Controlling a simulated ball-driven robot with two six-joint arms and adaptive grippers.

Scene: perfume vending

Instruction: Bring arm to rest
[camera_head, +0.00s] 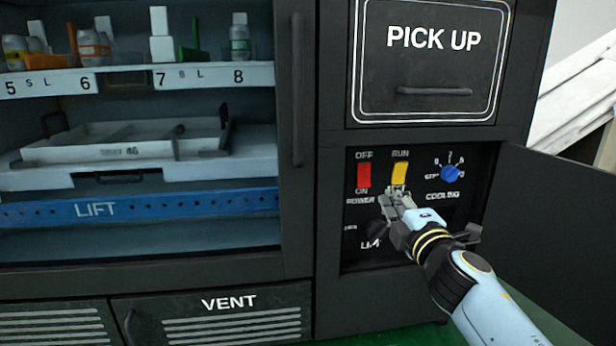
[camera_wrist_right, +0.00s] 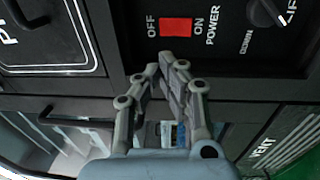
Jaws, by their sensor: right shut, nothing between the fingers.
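My right gripper (camera_head: 397,192) is in front of the control panel (camera_head: 352,255) at the lower right of the vending machine. Its fingers are shut and empty, with the tips just below the yellow RUN switch (camera_head: 400,173); I cannot tell whether they touch it. The red power switch (camera_head: 364,176) is left of the tips, and the blue cooling knob (camera_head: 450,173) is to their right. In the right wrist view the shut fingers (camera_wrist_right: 165,68) point toward the panel near the red switch (camera_wrist_right: 176,27). The left gripper is not in view.
An open dark door (camera_head: 550,240) stands right of the panel. The PICK UP door (camera_head: 430,60) is above it. Left are shelves with bottles (camera_head: 240,42), a white tray (camera_head: 130,145) and the blue LIFT bar (camera_head: 150,207). VENT covers (camera_head: 215,318) are below.

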